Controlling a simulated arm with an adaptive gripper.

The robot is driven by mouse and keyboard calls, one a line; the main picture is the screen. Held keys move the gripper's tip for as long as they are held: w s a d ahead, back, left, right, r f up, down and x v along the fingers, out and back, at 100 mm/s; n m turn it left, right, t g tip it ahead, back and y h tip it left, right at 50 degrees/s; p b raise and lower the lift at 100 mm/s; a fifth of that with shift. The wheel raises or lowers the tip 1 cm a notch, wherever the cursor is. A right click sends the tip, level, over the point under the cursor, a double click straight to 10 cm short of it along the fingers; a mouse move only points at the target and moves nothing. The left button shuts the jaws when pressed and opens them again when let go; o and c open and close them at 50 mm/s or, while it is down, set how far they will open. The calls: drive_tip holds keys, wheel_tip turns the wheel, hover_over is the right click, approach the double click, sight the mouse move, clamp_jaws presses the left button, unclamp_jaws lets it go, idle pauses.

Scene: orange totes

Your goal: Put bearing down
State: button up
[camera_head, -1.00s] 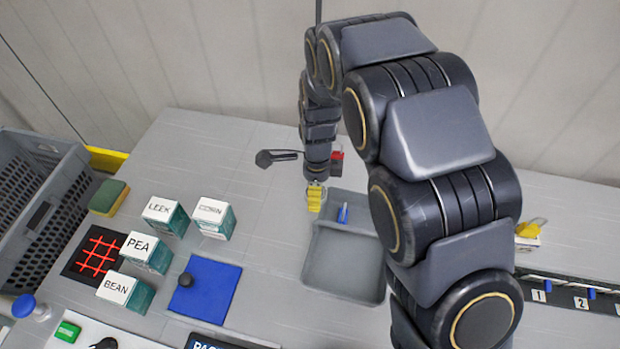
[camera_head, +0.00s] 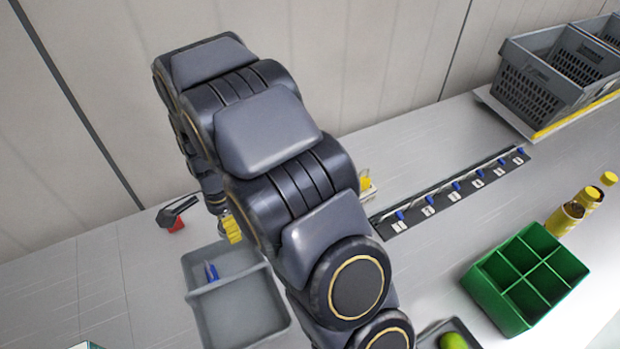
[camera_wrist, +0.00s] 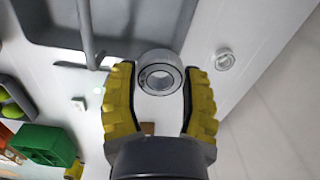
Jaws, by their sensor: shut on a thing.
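My gripper (camera_wrist: 160,72) has yellow ribbed fingers and is shut on a metal ring bearing (camera_wrist: 158,57), held between the fingertips in the wrist view. In the head view my gripper (camera_head: 232,228) shows as a small yellow patch above the back right edge of a grey two-part tray (camera_head: 240,308); the bearing cannot be made out there. In the wrist view the tray (camera_wrist: 60,30) is at the upper left, beyond the left finger. A second small ring (camera_wrist: 224,60) lies on the table to the right of the bearing.
A blue item (camera_head: 211,271) lies in the tray's back compartment. A black-and-red tool (camera_head: 176,214) is behind it. To the right are a numbered rail (camera_head: 450,190), a green divided box (camera_head: 480,290), yellow bottles (camera_head: 566,218) and grey crates (camera_head: 540,95). Bare table lies between them.

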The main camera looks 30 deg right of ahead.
drive_tip(key=w+d, duration=0.2)
drive_tip(key=d, duration=1.2)
drive_tip(key=shift+m, duration=0.4)
drive_tip(key=d, duration=0.5)
drive_tip(key=s+d, duration=0.1)
drive_tip(key=d, duration=0.2)
drive_tip(key=shift+d, duration=0.15)
drive_tip(key=w+d+f, duration=0.1)
drive_tip(key=w+f, duration=0.1)
drive_tip(key=w, duration=0.1)
drive_tip(key=w+d+f, duration=0.2)
drive_tip(key=w+f, duration=0.1)
drive_tip(key=w, duration=0.1)
drive_tip(key=w+d+f, duration=0.2)
drive_tip(key=w+f, duration=0.1)
drive_tip(key=w, duration=0.1)
drive_tip(key=shift+w+d+f, duration=0.1)
drive_tip(key=shift+w+d, duration=0.05)
drive_tip(key=shift+w, duration=0.1)
drive_tip(key=shift+w+d+f, duration=0.3)
drive_tip(key=shift+w+f, duration=0.3)
drive_tip(key=shift+f, duration=1.7)
drive_tip(key=shift+f, duration=0.15)
